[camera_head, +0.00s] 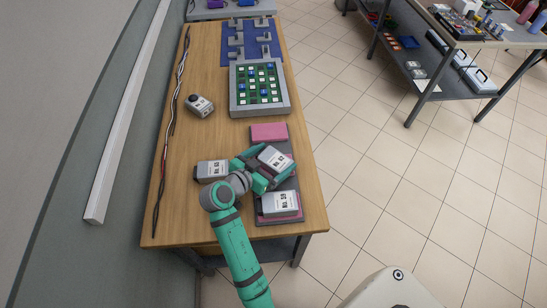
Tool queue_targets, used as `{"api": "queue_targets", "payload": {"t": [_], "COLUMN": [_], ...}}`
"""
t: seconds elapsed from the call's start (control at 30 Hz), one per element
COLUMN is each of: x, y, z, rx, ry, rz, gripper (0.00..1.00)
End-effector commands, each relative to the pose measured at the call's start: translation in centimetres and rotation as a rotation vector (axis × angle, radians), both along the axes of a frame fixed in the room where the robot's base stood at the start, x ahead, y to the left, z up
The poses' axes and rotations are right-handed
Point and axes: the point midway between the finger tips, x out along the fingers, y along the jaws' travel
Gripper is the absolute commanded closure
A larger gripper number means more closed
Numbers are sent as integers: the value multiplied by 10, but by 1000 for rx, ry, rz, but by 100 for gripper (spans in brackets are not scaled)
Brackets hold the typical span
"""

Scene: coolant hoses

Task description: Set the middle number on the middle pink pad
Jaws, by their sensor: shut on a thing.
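My gripper (268,166) is shut on a grey block with a white number label (277,157). It holds the block over the middle of a dark grey board (270,222). I cannot tell from this view whether the block touches the board. The middle pink pad is mostly hidden under the block and gripper. The far pink pad (268,132) is bare. A second labelled block, seemingly "No. 59" (280,203), lies on the near pink pad (299,214). A third labelled block (212,170) lies on the table left of my gripper; its number is too small to read.
The wooden table (190,140) also holds a green-board tray (260,85), a blue mat with grey fittings (250,42), a small grey device (199,105) and dark cables (172,100) along the left edge. A wall stands at left.

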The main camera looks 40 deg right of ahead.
Motion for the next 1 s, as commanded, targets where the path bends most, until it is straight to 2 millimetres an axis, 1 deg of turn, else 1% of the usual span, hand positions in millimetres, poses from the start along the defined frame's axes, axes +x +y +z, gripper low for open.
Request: {"api": "queue_targets", "payload": {"t": [0.07,0.1,0.33,0.47,0.57,0.8,1.0], "x": [0,0,0,-1,-4,-14,-21], "y": [0,0,0,8,21,60,85], "z": [-1,0,-1,2,8,25,36], "rx": [-1,-2,1,0,-1,-2,-2], "ry": [0,0,1,1,0,-2,-2], "rz": [0,0,0,1,3,1,-3], "gripper": [47,0,0,0,0,0,0]}}
